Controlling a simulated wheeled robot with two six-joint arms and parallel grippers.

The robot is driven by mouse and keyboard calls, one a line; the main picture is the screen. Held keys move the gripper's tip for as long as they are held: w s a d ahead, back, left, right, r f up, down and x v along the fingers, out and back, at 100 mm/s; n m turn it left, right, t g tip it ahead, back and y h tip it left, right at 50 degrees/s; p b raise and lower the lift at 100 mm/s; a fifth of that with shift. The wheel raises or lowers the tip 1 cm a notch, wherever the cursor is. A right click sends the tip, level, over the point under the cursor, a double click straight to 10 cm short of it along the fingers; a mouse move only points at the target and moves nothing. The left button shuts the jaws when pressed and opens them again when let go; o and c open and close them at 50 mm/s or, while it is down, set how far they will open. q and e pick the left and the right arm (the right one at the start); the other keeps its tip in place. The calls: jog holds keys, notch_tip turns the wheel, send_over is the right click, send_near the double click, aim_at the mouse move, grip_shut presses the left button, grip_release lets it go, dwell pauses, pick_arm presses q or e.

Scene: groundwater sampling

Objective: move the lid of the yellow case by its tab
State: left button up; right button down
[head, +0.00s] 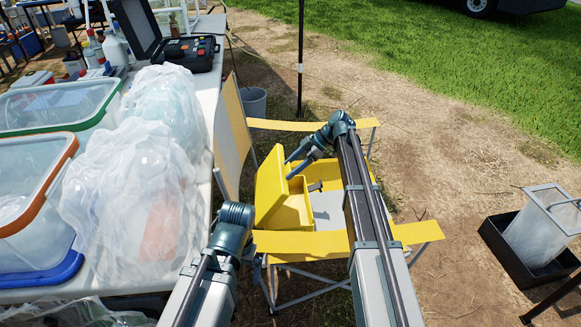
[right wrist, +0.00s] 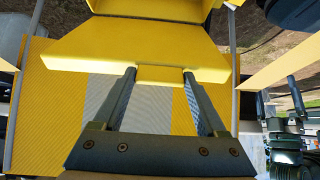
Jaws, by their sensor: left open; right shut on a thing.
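The yellow case (head: 296,212) sits on the seat of a folding chair in the head view. Its lid (head: 270,186) stands raised and tilted at the case's left side. My right gripper (head: 291,168) reaches in from above at the lid's edge. In the right wrist view its two fingers (right wrist: 160,78) are shut on the lid's yellow tab (right wrist: 160,72). My left gripper shows at the right of the right wrist view (right wrist: 278,98), its two fingers apart and empty. In the head view my left arm's wrist is left of the chair front, its fingers hidden.
The folding chair (head: 418,232) has yellow armrests around the case. A white table (head: 207,100) on the left holds clear bins, plastic bags and an open black case (head: 190,52). A black tray (head: 510,250) lies on the ground at right. Bare ground lies between.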

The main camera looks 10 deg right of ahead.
grip_release()
jog(key=p+v, duration=1)
jog(key=v, duration=0.3)
jog(key=shift+d+r, duration=0.3)
jog(key=shift+c, duration=0.2)
